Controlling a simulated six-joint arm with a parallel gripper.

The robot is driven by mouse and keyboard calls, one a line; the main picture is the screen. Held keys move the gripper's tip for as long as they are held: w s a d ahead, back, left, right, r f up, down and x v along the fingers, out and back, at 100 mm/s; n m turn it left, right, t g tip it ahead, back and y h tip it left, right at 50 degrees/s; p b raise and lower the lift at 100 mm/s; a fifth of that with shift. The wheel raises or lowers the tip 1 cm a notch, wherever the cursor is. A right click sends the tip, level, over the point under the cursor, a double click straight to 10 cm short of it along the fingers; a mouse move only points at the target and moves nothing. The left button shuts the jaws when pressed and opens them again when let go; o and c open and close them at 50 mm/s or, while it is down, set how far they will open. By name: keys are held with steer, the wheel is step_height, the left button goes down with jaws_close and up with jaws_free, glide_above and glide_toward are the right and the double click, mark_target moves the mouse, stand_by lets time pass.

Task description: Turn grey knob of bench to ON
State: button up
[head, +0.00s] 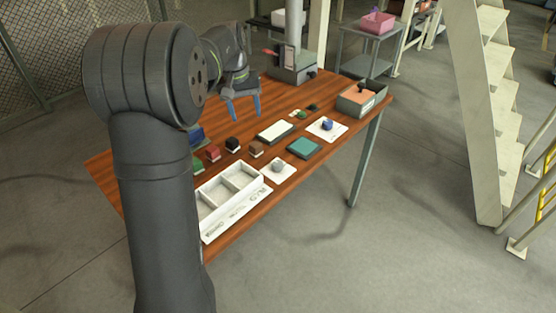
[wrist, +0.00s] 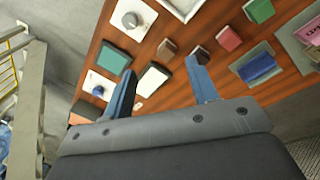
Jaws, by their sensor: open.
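The grey knob (head: 277,165) is a small round knob on a white plate (head: 289,174) at the table's near edge, beside a white tray. It also shows in the wrist view (wrist: 130,20), at the top left on its white plate. Any ON mark is too small to read. A blue knob (head: 327,125) sits on a similar white plate further along the table. My gripper (head: 245,109) has blue fingers. It is open and empty, above the far part of the table and well apart from the grey knob. In the wrist view its fingers (wrist: 162,67) point over several blocks.
A white tray (head: 209,240) with compartments lies left of the grey knob. A teal block (head: 304,147), a white-topped block (head: 275,130) and several small blocks are nearby. An orange-topped box (head: 362,97) is at the right end; a column device (head: 292,68) stands at the back.

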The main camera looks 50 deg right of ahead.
mark_target(278, 163)
steer(key=s+d+f+n+y, duration=0.1)
steer(key=s+d+n, duration=0.45)
steer(key=s, duration=0.25)
steer(key=shift+m+t, duration=0.3)
steer(key=shift+m, duration=0.05)
steer(key=f, duration=1.7)
steer(key=shift+w+f, duration=0.25)
steer(key=shift+w, duration=0.05)
steer(key=c, duration=1)
